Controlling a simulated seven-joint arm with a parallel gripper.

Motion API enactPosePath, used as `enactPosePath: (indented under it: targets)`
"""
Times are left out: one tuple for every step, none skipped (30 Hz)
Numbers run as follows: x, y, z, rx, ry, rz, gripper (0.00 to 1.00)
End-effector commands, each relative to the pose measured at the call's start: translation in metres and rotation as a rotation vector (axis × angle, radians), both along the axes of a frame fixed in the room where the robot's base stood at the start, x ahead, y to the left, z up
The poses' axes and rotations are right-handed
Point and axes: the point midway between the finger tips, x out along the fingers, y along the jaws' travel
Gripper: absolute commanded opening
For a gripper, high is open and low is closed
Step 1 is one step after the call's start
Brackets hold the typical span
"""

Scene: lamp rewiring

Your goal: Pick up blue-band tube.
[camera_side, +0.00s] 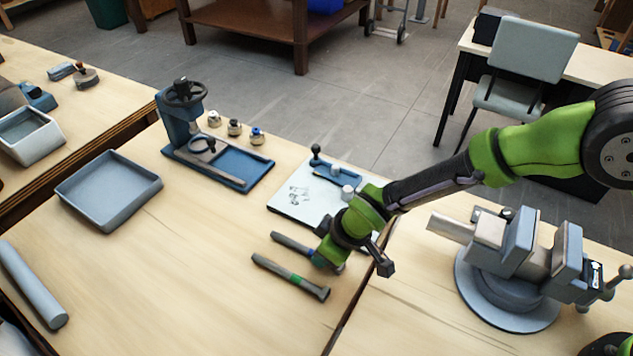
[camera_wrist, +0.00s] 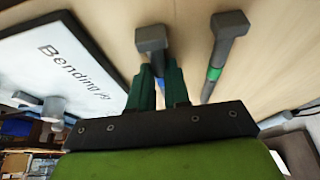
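Two grey tubes with thicker square ends lie side by side on the wooden table. The rear tube (camera_side: 290,242) is the blue-band tube; a little blue shows beside my gripper, and the band is mostly hidden. My gripper (camera_side: 327,256) is down over this tube near its thick end. In the wrist view the thick end (camera_wrist: 151,38) shows just beyond my gripper's dark green fingers (camera_wrist: 161,82), which stand on either side of the shaft. Whether they press on it I cannot tell. The green-band tube (camera_side: 272,267) lies in front, apart from the fingers; it also shows in the wrist view (camera_wrist: 229,27).
A white bending jig board (camera_side: 290,205) is close behind the tubes. A vise (camera_side: 510,265) stands to the right, past a table seam. A blue press (camera_side: 215,160) and an empty grey tray (camera_side: 110,190) are to the left.

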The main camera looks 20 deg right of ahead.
Motion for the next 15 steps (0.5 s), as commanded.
enactPosePath:
  targets:
    - [-0.0001, -0.0001, 0.0001, 0.0, 0.0, 0.0, 0.05]
    - [-0.0001, -0.0001, 0.0001, 0.0, 0.0, 0.0, 0.0]
    - [-0.0001, -0.0001, 0.0001, 0.0, 0.0, 0.0, 0.0]
    - [-0.0001, -0.0001, 0.0001, 0.0, 0.0, 0.0, 0.0]
    - [-0.0001, -0.0001, 0.0001, 0.0, 0.0, 0.0, 0.0]
    - [-0.0001, -0.0001, 0.0001, 0.0, 0.0, 0.0, 0.0]
    - [0.0002, 0.0002, 0.0007, 0.001, -0.001, 0.0, 0.0]
    - [0.0002, 0.0002, 0.0007, 0.001, -0.001, 0.0, 0.0]
    - [0.0002, 0.0002, 0.0007, 0.001, -0.001, 0.0, 0.0]
    - [0.0002, 0.0002, 0.0007, 0.001, -0.001, 0.0, 0.0]
    - [0.0002, 0.0002, 0.0007, 0.001, -0.001, 0.0, 0.0]
    - [0.0003, 0.0003, 0.0012, 0.001, -0.001, 0.0, 0.0]
    - [0.0004, 0.0004, 0.0022, 0.001, -0.001, 0.0, 0.0]
    - [0.0004, 0.0004, 0.0038, 0.001, -0.001, 0.0, 0.0]
    - [0.0005, 0.0005, 0.0072, 0.001, -0.001, 0.0, 0.0]
